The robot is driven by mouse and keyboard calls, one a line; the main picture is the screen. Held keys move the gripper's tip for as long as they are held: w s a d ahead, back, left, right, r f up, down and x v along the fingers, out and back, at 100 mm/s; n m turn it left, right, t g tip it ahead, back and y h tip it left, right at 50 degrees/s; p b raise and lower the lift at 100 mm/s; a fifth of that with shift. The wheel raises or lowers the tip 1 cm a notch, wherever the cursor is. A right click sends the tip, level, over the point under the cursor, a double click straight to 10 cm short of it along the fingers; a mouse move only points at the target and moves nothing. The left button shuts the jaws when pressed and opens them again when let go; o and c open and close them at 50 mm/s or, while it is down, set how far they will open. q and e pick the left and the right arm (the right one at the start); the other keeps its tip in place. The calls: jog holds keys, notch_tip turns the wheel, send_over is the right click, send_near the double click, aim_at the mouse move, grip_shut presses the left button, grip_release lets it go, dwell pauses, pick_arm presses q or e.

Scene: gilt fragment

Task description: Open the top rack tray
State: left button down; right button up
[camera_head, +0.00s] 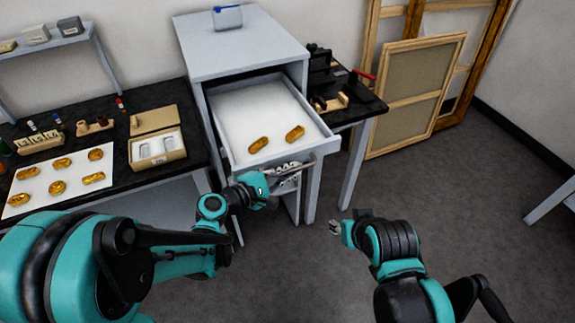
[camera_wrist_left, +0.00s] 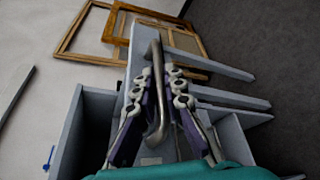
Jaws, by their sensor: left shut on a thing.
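The top rack tray (camera_head: 262,100) is a pale drawer that stands pulled out of the front of the grey cabinet (camera_head: 238,45). Two gold fragments, one on the left (camera_head: 258,145) and one on the right (camera_head: 295,133), lie near its front edge. My left gripper (camera_head: 290,175) is at the tray's front, shut on the tray handle. In the left wrist view, the curved metal handle (camera_wrist_left: 157,100) stands between its fingers. The gripper hides part of the tray front in the head view. My right gripper (camera_head: 335,228) is off to the right, apart from the tray, its fingers too small to read.
A black-topped bench (camera_head: 118,185) at the left bears a white sheet (camera_head: 40,190) with several gold fragments and an open box (camera_head: 157,152). A dark table (camera_head: 365,110) and wooden frames (camera_head: 415,95) stand right of the cabinet.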

dwell(0.3)
pick_arm(q)
jog(key=c, duration=1.9)
grip_release()
jog(key=v, duration=1.2)
jog(key=shift+f, duration=0.15)
jog(key=s+a+f+m+y, duration=0.1)
jog(key=s+a+m+y, duration=0.2)
jog(key=a+m+y, duration=0.1)
jog(key=s+a+f+m+g+y, duration=0.1)
jog(key=s+a+m+y, duration=0.2)
jog(key=a+m+y, duration=0.1)
jog(key=s+a+f+m+g+y, duration=0.1)
jog(key=s+a+m+y, duration=0.3)
jog(key=a+m, duration=0.2)
jog(key=shift+a+f, duration=0.2)
jog(key=shift+f, duration=0.15)
